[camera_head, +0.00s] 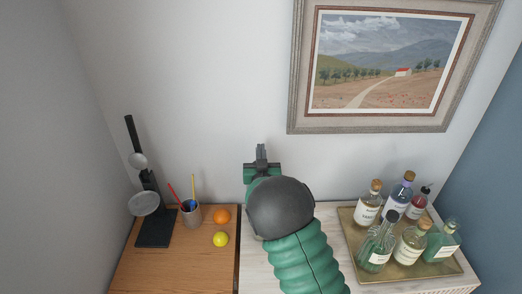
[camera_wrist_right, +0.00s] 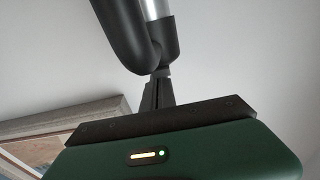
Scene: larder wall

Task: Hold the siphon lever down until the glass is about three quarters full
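My right gripper (camera_head: 261,153) is at the end of my green arm, in front of the wall above the pale counter (camera_head: 336,270). Its two dark fingers look together, with nothing visible between them. The same fingers show in the right wrist view (camera_wrist_right: 158,92), just below a black curved part with a silver tube (camera_wrist_right: 156,35); I cannot tell what this is or whether it touches them. I can make out no siphon, lever or glass. My right arm and its dark round joint hide part of the counter. My left gripper is in neither view.
A brass tray (camera_head: 446,268) at right holds several bottles. On the wooden top (camera_head: 160,275) at left are a black stand (camera_head: 154,230) with pale discs, a pencil cup (camera_head: 191,216), an orange (camera_head: 222,216) and a lemon (camera_head: 221,240). A framed landscape (camera_head: 388,62) hangs above.

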